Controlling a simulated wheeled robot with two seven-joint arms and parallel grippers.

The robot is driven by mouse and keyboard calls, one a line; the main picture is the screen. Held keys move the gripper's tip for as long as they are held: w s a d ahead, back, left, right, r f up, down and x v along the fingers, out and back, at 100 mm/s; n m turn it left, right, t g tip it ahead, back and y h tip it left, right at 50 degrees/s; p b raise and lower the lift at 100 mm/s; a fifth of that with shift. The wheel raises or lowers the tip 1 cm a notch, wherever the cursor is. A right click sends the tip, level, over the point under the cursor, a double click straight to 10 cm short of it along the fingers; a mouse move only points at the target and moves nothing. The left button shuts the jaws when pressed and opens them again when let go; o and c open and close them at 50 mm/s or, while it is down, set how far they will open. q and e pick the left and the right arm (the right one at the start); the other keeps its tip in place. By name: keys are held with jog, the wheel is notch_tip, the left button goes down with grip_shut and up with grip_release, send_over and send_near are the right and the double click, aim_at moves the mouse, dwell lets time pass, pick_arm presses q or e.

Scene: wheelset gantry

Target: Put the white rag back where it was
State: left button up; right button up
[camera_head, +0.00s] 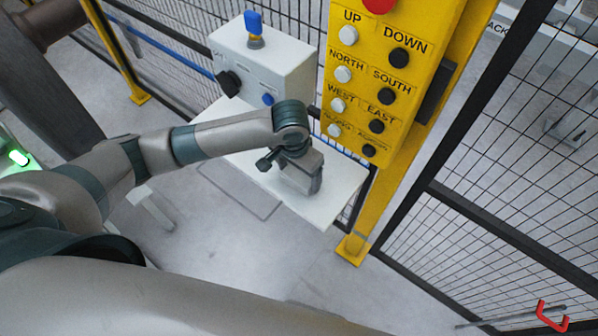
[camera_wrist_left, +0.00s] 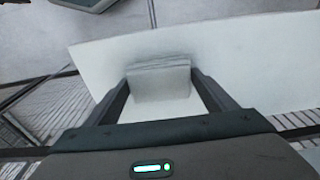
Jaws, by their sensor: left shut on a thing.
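The white rag (camera_wrist_left: 158,82) is a folded, layered pale block between the two fingers of my left gripper (camera_wrist_left: 160,92) in the left wrist view. The gripper is shut on it. In the head view my left gripper (camera_head: 309,184) points down over the white shelf (camera_head: 335,202), near its right part, and hides the rag. The shelf also shows in the left wrist view (camera_wrist_left: 255,60), with a soft shadow beside the rag. I cannot tell whether the rag touches the shelf. My right gripper is not in view.
A white control box (camera_head: 270,62) with a blue-topped knob stands at the back of the shelf. A yellow button panel (camera_head: 368,72) on a yellow post (camera_head: 355,245) rises just right of my gripper. Black mesh fencing (camera_head: 490,150) runs behind and right.

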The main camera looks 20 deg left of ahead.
aim_at(296, 178)
pick_arm(q)
jog(key=shift+f, duration=0.1)
jog(key=o, duration=1)
jog(key=shift+r, duration=0.35)
notch_tip(296, 178, up, 12)
jog(key=s+b, duration=0.1)
jog(key=b, duration=0.1)
jog(key=shift+s+a+f, duration=0.2)
jog(key=shift+f, duration=0.05)
